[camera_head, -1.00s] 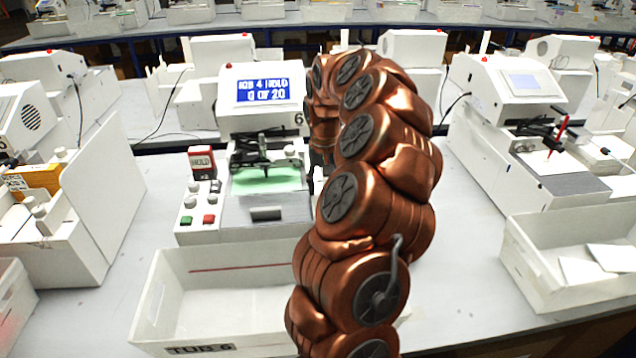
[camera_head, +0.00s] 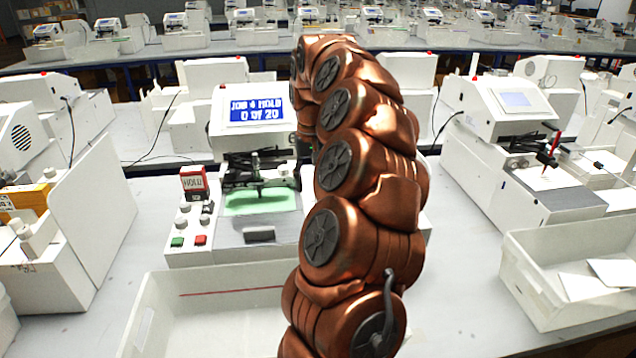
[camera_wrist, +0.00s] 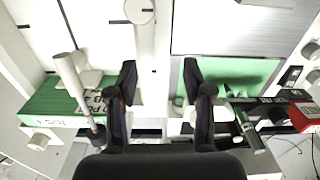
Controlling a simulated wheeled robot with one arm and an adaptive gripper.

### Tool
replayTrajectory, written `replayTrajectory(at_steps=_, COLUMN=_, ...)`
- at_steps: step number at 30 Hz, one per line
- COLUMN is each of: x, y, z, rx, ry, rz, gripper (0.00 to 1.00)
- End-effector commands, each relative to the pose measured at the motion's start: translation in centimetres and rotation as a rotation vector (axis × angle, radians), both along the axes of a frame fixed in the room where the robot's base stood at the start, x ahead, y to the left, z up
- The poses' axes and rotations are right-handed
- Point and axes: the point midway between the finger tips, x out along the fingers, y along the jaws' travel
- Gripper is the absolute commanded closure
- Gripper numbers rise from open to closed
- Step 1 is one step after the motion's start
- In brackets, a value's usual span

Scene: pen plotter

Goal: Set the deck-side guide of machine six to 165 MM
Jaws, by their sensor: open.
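Machine six (camera_head: 226,130) stands in the middle of the head view, its blue screen (camera_head: 257,109) reading "JOB 4 HOLD" and "0 OF 20". Its green deck (camera_head: 262,201) lies under the pen carriage. My arm hides the machine's right side and my gripper in this view. In the wrist view my gripper (camera_wrist: 158,78) is open, with its two dark fingers apart. A white upright strip (camera_wrist: 153,60) runs between them, between a green stack (camera_wrist: 55,100) at left and the green deck at right. I cannot tell whether this strip is the deck-side guide. No scale reading is legible.
A red and white HOLD box (camera_head: 193,182) and a button panel (camera_head: 190,222) sit left of the deck. A white tub (camera_head: 165,300) stands in front. Another plotter (camera_head: 510,110) and a tub (camera_head: 540,285) with white sheets stand at right.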

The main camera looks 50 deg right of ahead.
Motion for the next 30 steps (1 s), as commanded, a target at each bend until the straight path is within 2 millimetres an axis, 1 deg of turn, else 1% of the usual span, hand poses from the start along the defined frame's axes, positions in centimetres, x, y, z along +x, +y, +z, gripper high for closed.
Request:
replayTrajectory(at_steps=7, x=0.5, y=3.1, z=0.5, rx=0.006, ry=-0.008, rz=0.072, gripper=0.49)
replayTrajectory(at_steps=14, x=0.8, y=6.7, z=1.0, rx=0.011, ry=-0.013, rz=0.156, gripper=0.49)
replayTrajectory(at_steps=23, x=0.4, y=11.5, z=1.4, rx=0.015, ry=-0.016, rz=0.261, gripper=0.49)
replayTrajectory(at_steps=30, x=-0.4, y=15.2, z=1.6, rx=0.018, ry=-0.015, rz=0.338, gripper=0.49)
